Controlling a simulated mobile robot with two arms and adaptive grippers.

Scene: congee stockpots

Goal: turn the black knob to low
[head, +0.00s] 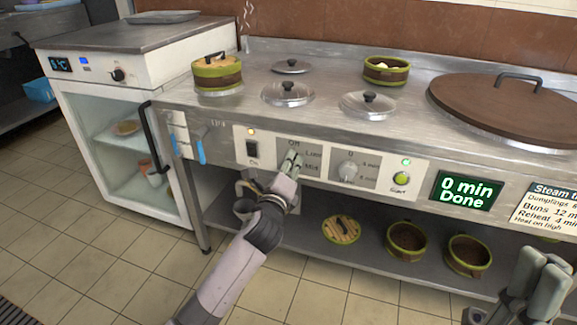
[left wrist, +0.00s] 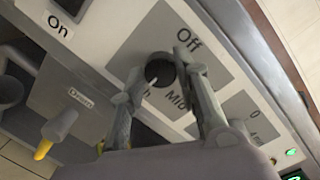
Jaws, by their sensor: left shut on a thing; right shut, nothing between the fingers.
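The black knob (left wrist: 160,70) sits on a grey panel (left wrist: 205,62) marked Off, Mid and a partly hidden word ending in h. Its white pointer mark faces down toward that word in the left wrist view. My left gripper (head: 291,160) is shut on the knob, one finger on each side, and covers it in the head view. In the head view the words Low and Mid show to the right of the fingers. My right gripper (head: 540,283) is shut and empty at the lower right, away from the panel.
A grey timer dial (head: 347,170) and a green start button (head: 401,178) are right of the knob; a black On switch (head: 252,149) is left. The display (head: 466,190) reads 0 min Done. Steamer baskets (head: 217,73) and lids (head: 287,93) stand on the counter above.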

